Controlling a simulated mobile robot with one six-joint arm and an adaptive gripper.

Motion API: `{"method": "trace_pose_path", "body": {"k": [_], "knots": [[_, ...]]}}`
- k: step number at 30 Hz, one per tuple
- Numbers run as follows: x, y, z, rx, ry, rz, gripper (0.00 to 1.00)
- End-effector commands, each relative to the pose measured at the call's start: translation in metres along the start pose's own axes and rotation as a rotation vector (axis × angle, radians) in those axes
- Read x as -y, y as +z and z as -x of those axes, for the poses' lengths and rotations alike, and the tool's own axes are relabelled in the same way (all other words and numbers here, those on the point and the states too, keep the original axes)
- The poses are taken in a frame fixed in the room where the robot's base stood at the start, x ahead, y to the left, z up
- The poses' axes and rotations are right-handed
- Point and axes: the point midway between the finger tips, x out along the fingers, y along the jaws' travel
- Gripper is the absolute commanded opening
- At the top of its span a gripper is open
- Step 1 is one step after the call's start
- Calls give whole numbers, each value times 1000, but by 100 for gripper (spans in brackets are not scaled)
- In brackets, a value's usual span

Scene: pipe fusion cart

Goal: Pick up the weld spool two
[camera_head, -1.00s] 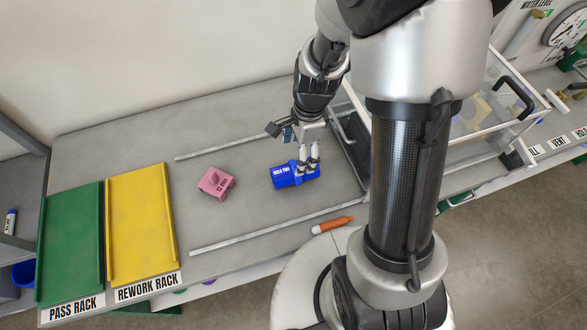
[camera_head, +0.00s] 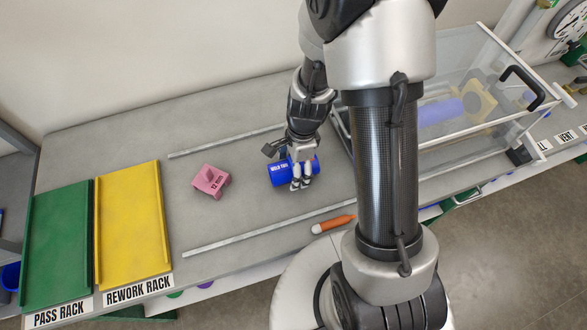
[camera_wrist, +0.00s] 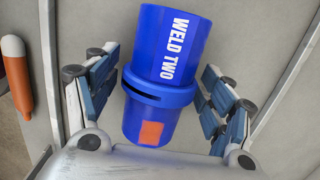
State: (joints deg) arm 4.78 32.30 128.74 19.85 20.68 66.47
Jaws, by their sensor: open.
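The weld spool two is a blue cylinder with a raised collar around its middle. It lies on the grey bench between two metal rails in the head view (camera_head: 282,174). In the wrist view, the spool (camera_wrist: 168,60) shows white "WELD TWO" lettering and an orange square. My gripper (camera_head: 301,184) is at the spool's right part in the head view and hides some of it. In the wrist view my gripper (camera_wrist: 160,95) is open, with one finger on each side of the spool around the collar. Gaps show between the fingers and the spool.
A pink block marked 12 mm (camera_head: 211,181) lies left of the spool. The yellow rework rack (camera_head: 130,225) and green pass rack (camera_head: 58,245) are at the left. An orange marker-like object (camera_head: 333,224) lies near the front edge. A clear-walled box (camera_head: 470,75) stands at the right.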

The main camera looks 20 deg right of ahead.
Motion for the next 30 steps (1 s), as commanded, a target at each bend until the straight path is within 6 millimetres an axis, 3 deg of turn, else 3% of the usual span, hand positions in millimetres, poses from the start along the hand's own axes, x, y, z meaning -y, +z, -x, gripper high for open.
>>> {"method": "trace_pose_path", "body": {"k": [24, 30], "knots": [[0, 0, 1, 0, 0, -1, 24], [0, 0, 1, 0, 0, -1, 24]]}}
